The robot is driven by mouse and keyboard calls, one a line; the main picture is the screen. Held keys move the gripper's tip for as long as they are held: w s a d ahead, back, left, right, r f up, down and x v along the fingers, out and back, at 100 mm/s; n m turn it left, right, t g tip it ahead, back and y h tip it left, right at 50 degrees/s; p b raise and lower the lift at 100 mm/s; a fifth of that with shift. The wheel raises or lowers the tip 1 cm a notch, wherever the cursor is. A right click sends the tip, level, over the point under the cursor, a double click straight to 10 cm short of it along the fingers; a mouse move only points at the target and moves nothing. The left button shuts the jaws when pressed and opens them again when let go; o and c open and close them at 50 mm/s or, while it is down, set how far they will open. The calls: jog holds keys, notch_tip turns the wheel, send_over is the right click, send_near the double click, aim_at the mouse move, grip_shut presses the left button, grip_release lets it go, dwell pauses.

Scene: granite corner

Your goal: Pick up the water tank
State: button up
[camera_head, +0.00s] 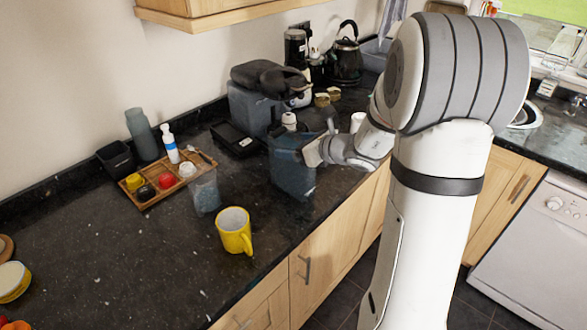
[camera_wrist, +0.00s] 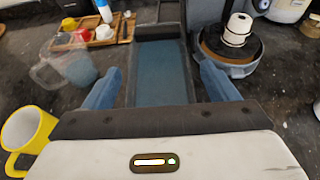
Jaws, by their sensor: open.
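The water tank (camera_head: 292,172) looks like a blue-grey, see-through box standing upright near the counter's front edge. In the wrist view the tank (camera_wrist: 162,72) shows as a bluish panel with a dark rim, straight ahead between my fingers. My gripper (camera_head: 312,152) is at the tank's right side in the head view. In the wrist view my gripper (camera_wrist: 159,70) is open, with one blue finger on each side of the tank. I cannot tell whether either finger touches it. My gripper and wrist hide part of the tank's right side in the head view.
A yellow mug (camera_head: 234,231) and a clear jug (camera_head: 205,191) stand to the left. A wooden tray (camera_head: 150,201) holds small items behind them. A larger grey appliance (camera_head: 250,108) and a black kettle (camera_head: 346,60) stand farther back. The front-left counter is mostly clear.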

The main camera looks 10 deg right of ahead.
jog(key=shift+c, duration=0.2)
grip_shut()
dwell(0.6)
jog(key=shift+w+r, duration=0.1)
